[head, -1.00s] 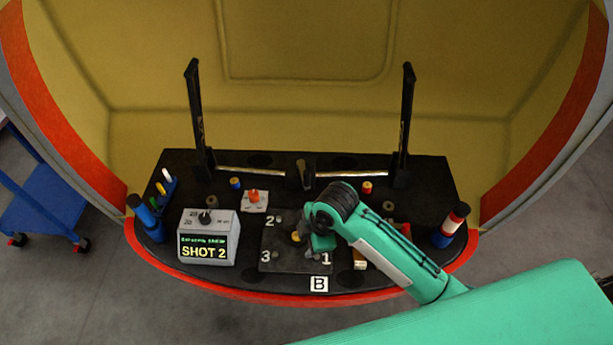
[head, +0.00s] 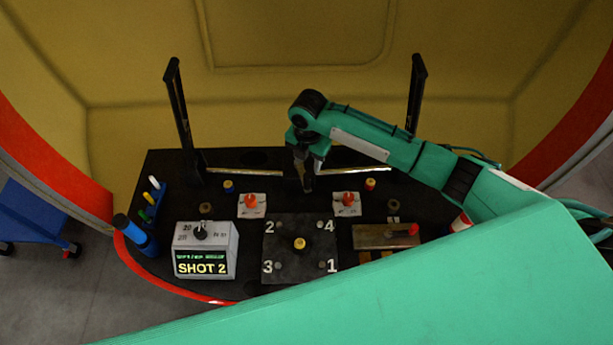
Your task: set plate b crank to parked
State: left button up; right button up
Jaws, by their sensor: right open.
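A dark square plate (head: 282,268) lies at the middle front of the black desk, numbered 1 to 4 at its corners, with a yellow knob (head: 299,243) at its centre. Two orange-red knobs on pale plates, a left one (head: 251,201) and a right one (head: 347,199), stand behind it. I cannot tell which part is the plate b crank. My left gripper is out of view.
A grey box with a dial and a "SHOT 2" display (head: 206,252) stands left of the plate. Two tall black levers, left (head: 178,110) and right (head: 416,95), rise at the back. A blue cylinder (head: 135,232) is at far left. My arm covers the front right of the desk.

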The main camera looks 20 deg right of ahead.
aim_at(308, 175)
notch_tip(308, 175, down, 4)
jog(key=shift+w+f+p, duration=0.1)
jog(key=shift+w+p, duration=0.05)
jog(key=shift+p, duration=0.25)
notch_tip(308, 175, down, 6)
jog(key=shift+r+p, duration=0.15)
jog(key=shift+p, duration=0.3)
jog(key=shift+f, duration=0.65)
jog(key=c, duration=0.8)
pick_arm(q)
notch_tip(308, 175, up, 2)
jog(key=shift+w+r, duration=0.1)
pick_arm(e)
grip_shut()
